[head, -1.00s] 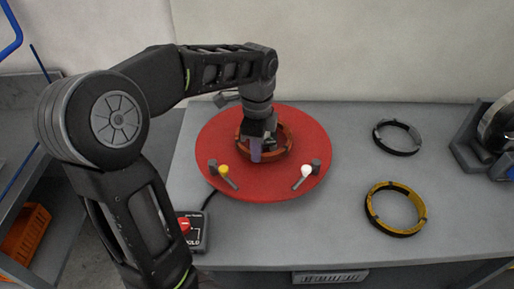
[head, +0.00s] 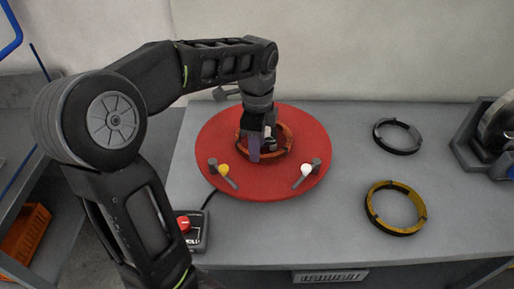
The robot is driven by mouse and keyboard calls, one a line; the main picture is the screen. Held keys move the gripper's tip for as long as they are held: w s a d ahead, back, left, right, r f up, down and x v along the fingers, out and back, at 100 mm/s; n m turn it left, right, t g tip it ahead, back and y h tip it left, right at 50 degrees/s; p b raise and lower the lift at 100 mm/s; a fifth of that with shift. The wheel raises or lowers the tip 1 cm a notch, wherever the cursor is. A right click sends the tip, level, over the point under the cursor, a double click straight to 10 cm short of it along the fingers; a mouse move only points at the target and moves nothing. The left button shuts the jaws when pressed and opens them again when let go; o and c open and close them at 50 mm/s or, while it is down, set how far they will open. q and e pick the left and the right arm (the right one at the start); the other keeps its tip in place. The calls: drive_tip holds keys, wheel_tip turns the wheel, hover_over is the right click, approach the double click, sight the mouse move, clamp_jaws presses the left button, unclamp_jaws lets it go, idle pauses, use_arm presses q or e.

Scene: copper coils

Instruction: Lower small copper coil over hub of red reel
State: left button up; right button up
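The red reel (head: 230,178) lies flat on the grey workbench, a wide red disc with a yellow-tipped and a white-tipped clamp near its front edge. The small copper coil (head: 287,137) is an orange-brown ring at the reel's middle, around the hub area. My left gripper (head: 256,152) points down over the coil's left and front part. The gripper and wrist cover part of the coil and the hub, so I cannot tell whether its fingers grip the ring or how low the ring sits. My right gripper is out of view.
A grey-and-black ring (head: 398,137) and a yellow-and-black ring (head: 396,208) lie on the workbench (head: 460,215) to the right. A control box with a red button (head: 186,224) stands at the front left. A metal device (head: 490,140) stands at the far right.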

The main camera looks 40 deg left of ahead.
use_arm(q)
wheel_tip(320, 180, up, 7)
drive_tip(key=shift+f, duration=0.2)
idle(1.1)
